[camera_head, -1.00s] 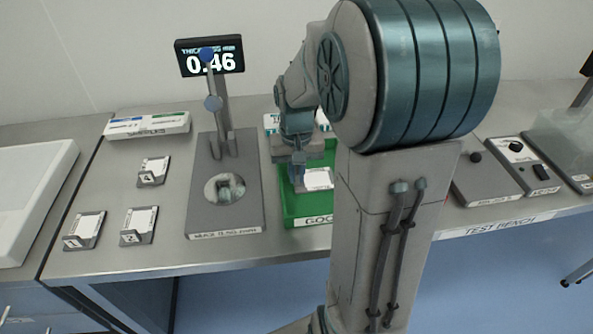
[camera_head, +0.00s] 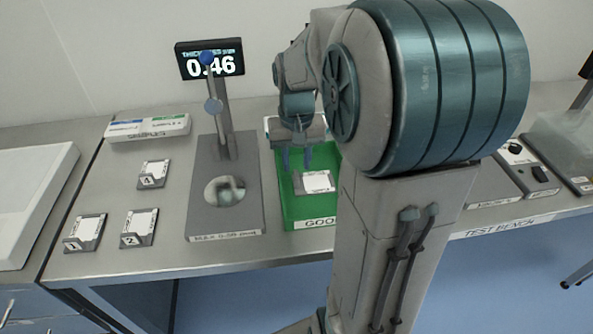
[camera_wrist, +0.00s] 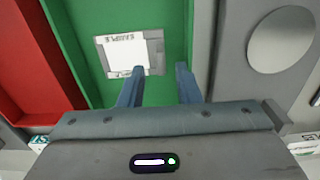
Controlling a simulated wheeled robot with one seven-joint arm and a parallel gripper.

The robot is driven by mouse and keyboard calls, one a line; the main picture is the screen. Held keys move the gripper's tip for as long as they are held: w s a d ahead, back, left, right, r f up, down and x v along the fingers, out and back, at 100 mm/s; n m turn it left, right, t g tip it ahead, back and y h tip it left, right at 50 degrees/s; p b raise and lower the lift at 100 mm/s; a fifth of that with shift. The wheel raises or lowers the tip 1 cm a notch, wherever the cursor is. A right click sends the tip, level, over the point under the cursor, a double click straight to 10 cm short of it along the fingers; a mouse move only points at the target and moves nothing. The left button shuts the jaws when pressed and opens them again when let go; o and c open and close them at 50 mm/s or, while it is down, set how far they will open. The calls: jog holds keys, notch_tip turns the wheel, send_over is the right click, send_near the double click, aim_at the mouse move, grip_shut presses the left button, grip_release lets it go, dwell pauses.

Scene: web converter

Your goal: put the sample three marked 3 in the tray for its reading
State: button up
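A sample (camera_head: 317,181), a white card on a grey holder, lies flat on the floor of the green tray (camera_head: 297,224), whose front label reads "GOO" before my arm cuts it off. Its number is not readable. It also shows in the wrist view (camera_wrist: 128,52). My gripper (camera_head: 296,166) is above and behind the sample, open and empty, with the fingers apart in the wrist view (camera_wrist: 160,71). Samples marked 1 (camera_head: 85,232), 2 (camera_head: 139,227) and 4 (camera_head: 153,173) stand on the bench at the left.
The thickness gauge (camera_head: 200,212) stands left of the green tray, its round plate without a sample, its display (camera_head: 209,60) reading 0.46. A red tray (camera_wrist: 38,70) adjoins the green one in the wrist view. A samples box (camera_head: 147,128) lies at the back left.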

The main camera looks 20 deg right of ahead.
notch_tip(320, 180, up, 7)
jog(key=s+a+f+n+t, duration=0.1)
jog(key=s+a+f, duration=0.1)
jog(key=s+a, duration=0.2)
jog(key=s+a+f+n+t, duration=0.1)
jog(key=s+a+f+n, duration=0.1)
jog(key=s, duration=0.7)
jog(key=shift+a+f+t, duration=0.4)
jog(key=shift+a+f, duration=0.25)
jog(key=shift+a, duration=0.25)
